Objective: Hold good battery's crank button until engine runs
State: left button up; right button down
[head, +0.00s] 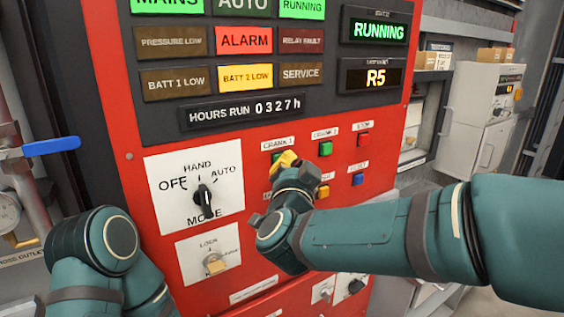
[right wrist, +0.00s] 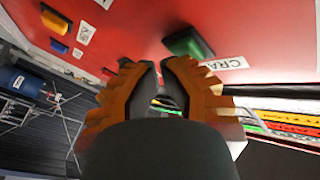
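The red control panel (head: 140,135) fills the middle of the head view. The BATT 2 LOW tile (head: 245,78) is lit yellow and BATT 1 LOW (head: 179,80) is dark. The state display (head: 378,31) reads RUNNING. The green CRANK 1 button (head: 277,156) is partly hidden behind my right gripper (head: 286,160). The green CRANK 2 button (head: 325,148) is uncovered. In the right wrist view, my right gripper (right wrist: 160,72) is nearly shut and empty, its tips close to a green crank button (right wrist: 188,41). I cannot tell whether they touch. My left gripper is not in view.
A red button (head: 363,140), a yellow button (head: 323,191) and a blue button (head: 358,179) sit close by. The mode switch (head: 204,199) and lock switch (head: 214,263) are left of my right arm. A blue-handled valve (head: 50,146) stands at far left.

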jog(key=shift+s+d, duration=0.5)
jog(key=shift+s, duration=0.2)
jog(key=s+d, duration=0.1)
jog(key=s, duration=0.1)
jog(key=s+d+b, duration=0.1)
jog(key=s+d, duration=0.1)
dwell(0.4)
jog(key=w+d+f+n+g+y, duration=0.1)
jog(key=d+f+n+g, duration=0.2)
jog(key=f, duration=1.3)
jog(key=w+f+n+g+y, duration=0.15)
jog(key=f+g, duration=0.35)
jog(key=f, duration=1.1)
jog(key=s+d+f+g+y, duration=0.1)
jog(key=s+f+g, duration=0.3)
jog(key=s+f, duration=0.5)
jog(key=s+d+f+n+g, duration=0.1)
jog(key=s+d+f+g, duration=0.2)
jog(key=s+f, duration=0.7)
notch_tip(320, 180, down, 3)
jog(key=shift+d+g+y, duration=0.3)
jog(key=shift+g+y, duration=0.05)
jog(key=shift+g, duration=0.85)
